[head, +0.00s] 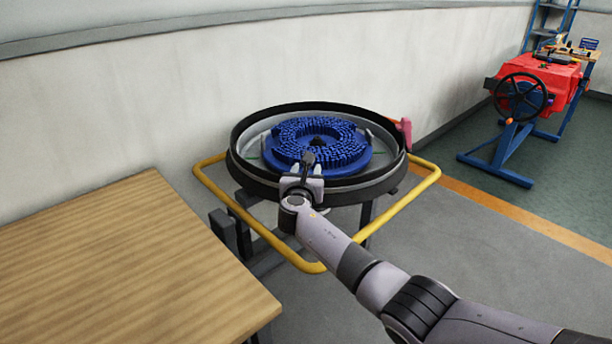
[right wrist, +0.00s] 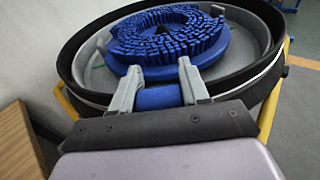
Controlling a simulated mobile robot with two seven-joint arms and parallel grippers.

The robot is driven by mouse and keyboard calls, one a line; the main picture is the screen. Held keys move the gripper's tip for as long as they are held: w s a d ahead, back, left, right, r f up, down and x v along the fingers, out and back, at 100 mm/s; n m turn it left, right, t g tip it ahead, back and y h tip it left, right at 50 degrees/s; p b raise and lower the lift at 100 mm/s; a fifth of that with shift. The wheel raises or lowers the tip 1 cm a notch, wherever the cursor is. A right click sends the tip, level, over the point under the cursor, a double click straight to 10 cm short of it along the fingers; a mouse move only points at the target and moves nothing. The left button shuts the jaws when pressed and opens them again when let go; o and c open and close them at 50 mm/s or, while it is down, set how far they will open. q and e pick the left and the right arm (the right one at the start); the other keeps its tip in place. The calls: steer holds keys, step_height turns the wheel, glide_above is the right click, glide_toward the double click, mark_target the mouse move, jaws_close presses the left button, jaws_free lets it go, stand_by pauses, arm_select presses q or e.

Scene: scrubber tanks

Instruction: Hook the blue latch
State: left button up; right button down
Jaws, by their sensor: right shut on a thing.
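A blue bristled ring (head: 320,143) sits in a round black-rimmed tub (head: 240,172); it also shows in the right wrist view (right wrist: 168,38). My right gripper (head: 306,170) reaches over the near rim of the tub. In the right wrist view its two grey fingers (right wrist: 158,92) are shut on a smooth blue piece, which I take for the blue latch (right wrist: 158,98). The piece lies just in front of the blue ring. I cannot tell whether it is hooked to anything. My left gripper is not in view.
A yellow tube frame (head: 270,240) surrounds the tub. A wooden table (head: 120,260) stands at the left. A pink piece (head: 404,132) sits at the tub's right rim. A red machine with a black wheel (head: 522,97) is at the far right.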

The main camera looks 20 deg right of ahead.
steer(key=shift+d+f, duration=0.1)
steer(key=shift+f, duration=0.55)
steer(key=c, duration=0.6)
jaws_free()
steer(key=shift+w, duration=0.1)
steer(key=shift+c, duration=0.2)
steer(key=shift+r, duration=0.1)
steer(key=shift+r, duration=0.1)
steer(key=shift+p+v, duration=0.45)
steer(key=shift+v, duration=0.3)
steer(key=shift+p+v, duration=0.75)
steer(key=shift+v, duration=2.05)
